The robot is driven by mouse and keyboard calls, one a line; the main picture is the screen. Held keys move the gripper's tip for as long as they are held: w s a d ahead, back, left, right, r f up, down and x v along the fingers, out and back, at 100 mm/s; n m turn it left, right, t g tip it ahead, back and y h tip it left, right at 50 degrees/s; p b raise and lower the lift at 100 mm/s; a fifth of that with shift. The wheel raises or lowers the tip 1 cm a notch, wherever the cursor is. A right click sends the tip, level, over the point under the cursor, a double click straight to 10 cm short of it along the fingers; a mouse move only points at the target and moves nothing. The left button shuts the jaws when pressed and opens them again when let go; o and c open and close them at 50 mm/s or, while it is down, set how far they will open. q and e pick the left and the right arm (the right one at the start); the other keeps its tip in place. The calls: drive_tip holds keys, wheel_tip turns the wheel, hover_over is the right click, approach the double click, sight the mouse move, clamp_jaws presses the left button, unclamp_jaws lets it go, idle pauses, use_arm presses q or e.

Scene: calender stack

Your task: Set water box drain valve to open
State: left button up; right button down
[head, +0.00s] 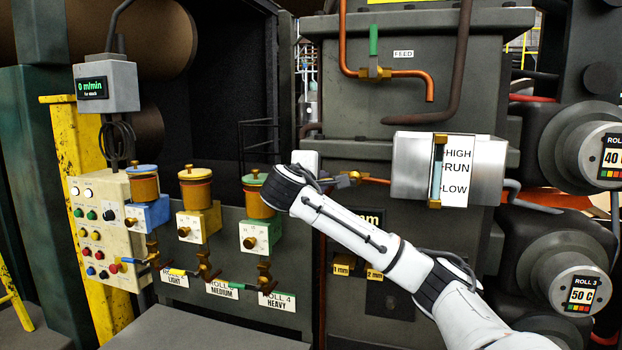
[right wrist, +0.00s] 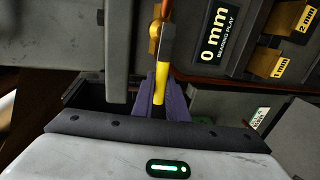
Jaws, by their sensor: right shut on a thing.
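The water box (head: 430,105) is the large grey housing, with a level gauge (head: 455,168) marked HIGH, RUN and LOW. A brass valve (head: 348,180) sits on a copper pipe low on its front; I take it for the drain valve. Its yellow handle (right wrist: 161,80) shows in the right wrist view, lying roughly in line with the pipe there. My right gripper (right wrist: 170,90) has purple fingers shut on this yellow handle. In the head view my right wrist hides most of the handle and the fingers. My left gripper is out of view.
A green-handled valve (head: 374,45) labelled FEED is above. A "0 mm" plate (right wrist: 216,35) and brass tabs (right wrist: 272,62) are close beside the gripper. Oil cups (head: 195,187), small valves and a button panel (head: 100,225) stand to the left.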

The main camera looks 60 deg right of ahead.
drive_tip(key=shift+f, duration=0.1)
idle(0.3)
drive_tip(key=c, duration=1.8)
unclamp_jaws()
drive_tip(key=shift+s, duration=0.1)
drive_tip(key=shift+o, duration=0.3)
drive_tip(key=p+v, duration=0.2)
drive_tip(key=v, duration=0.8)
drive_tip(key=shift+a, duration=0.1)
